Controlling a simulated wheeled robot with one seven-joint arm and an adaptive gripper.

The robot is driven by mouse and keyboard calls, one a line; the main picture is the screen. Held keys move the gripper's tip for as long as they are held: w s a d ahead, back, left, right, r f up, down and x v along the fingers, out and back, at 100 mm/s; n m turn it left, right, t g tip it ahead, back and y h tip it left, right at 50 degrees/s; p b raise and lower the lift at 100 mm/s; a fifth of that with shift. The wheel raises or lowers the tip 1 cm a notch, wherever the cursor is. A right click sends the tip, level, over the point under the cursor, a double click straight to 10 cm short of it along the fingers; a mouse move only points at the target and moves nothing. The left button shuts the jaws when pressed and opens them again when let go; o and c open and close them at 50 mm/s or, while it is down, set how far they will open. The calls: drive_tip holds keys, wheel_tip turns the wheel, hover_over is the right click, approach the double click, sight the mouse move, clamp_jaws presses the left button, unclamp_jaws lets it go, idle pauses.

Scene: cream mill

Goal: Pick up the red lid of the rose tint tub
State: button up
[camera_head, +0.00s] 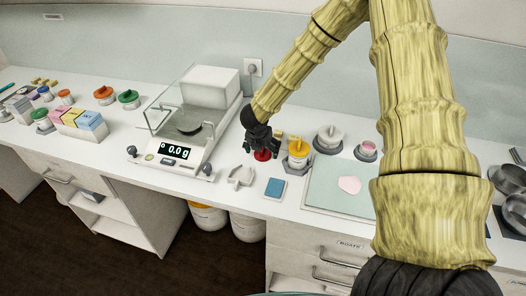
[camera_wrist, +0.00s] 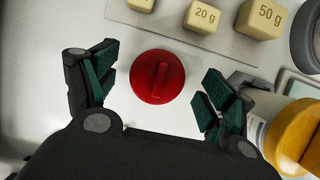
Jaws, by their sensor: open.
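The red lid (camera_wrist: 157,77) is round with a raised bar across its top. It lies on the white counter in the wrist view, between my open fingers, with clear gaps on both sides. In the head view the red lid (camera_head: 262,155) shows partly under my gripper (camera_head: 259,146). My gripper (camera_wrist: 160,88) is open and empty, pointing down over the lid. An open tub with pink content (camera_head: 368,147) stands to the right at the back of the counter; I cannot tell for sure that it is the rose tint tub.
A yellow-lidded jar (camera_head: 298,150) stands close right of my gripper. Weight blocks marked 20 g (camera_wrist: 202,17) and 50 g (camera_wrist: 262,18) sit beyond the lid. A balance (camera_head: 178,140) reading 0.0 g stands left. A blue pad (camera_head: 275,188) lies in front.

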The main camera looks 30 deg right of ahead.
drive_tip(key=shift+w+d+f, duration=0.15)
drive_tip(key=shift+f, duration=0.25)
drive_tip(key=c, duration=0.7)
drive_tip(key=shift+c, duration=0.2)
drive_tip(key=shift+r, duration=0.1)
